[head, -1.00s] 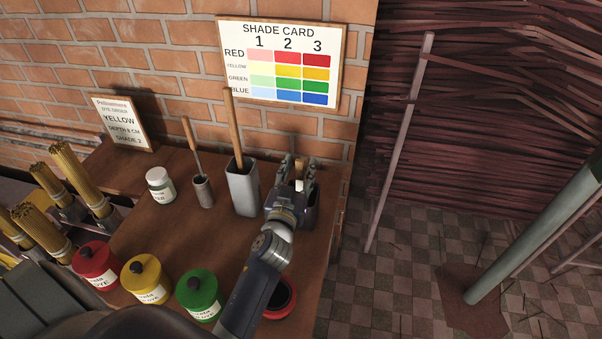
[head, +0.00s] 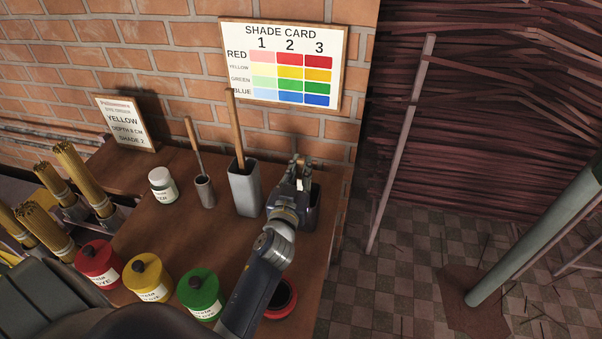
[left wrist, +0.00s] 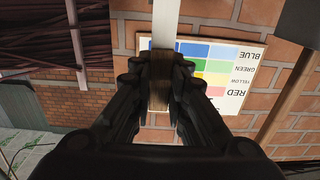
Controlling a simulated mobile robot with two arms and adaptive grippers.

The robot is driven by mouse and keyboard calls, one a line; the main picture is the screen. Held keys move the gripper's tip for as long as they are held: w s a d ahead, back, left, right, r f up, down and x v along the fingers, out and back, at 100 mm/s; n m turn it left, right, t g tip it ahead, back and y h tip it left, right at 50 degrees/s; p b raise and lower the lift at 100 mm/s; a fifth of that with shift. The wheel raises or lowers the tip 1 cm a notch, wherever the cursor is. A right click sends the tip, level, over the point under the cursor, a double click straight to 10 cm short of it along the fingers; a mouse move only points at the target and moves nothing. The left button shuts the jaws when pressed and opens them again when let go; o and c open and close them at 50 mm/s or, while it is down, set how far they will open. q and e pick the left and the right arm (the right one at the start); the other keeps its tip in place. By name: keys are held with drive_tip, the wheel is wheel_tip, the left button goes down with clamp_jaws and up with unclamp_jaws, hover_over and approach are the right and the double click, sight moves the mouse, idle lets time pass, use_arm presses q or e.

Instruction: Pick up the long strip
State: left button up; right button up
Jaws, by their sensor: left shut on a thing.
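The long strip (left wrist: 160,82) shows in the left wrist view between my fingers. It has a brown, wood-like part at the fingertips and a pale part running to the top edge. My left gripper (head: 300,165) is shut on it, above a dark container (head: 313,208) at the table's right side. In the head view the fingers hide most of the strip, and only a small pale bit shows between them. I cannot tell whether its other end is inside the container. My right gripper is not in view.
A grey container (head: 244,191) with a wooden stick stands close left of my gripper. Further left are a small cup (head: 204,192) and a white jar (head: 162,186). Red, yellow (head: 147,279) and green dye jars stand in front. A shade card (head: 283,63) hangs behind.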

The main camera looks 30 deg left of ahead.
use_arm(q)
drive_tip(key=shift+r, duration=0.55)
wheel_tip(320, 180, up, 40)
drive_tip(key=p, duration=1.5)
drive_tip(key=shift+f+p, duration=0.2)
drive_tip(key=shift+p, duration=0.1)
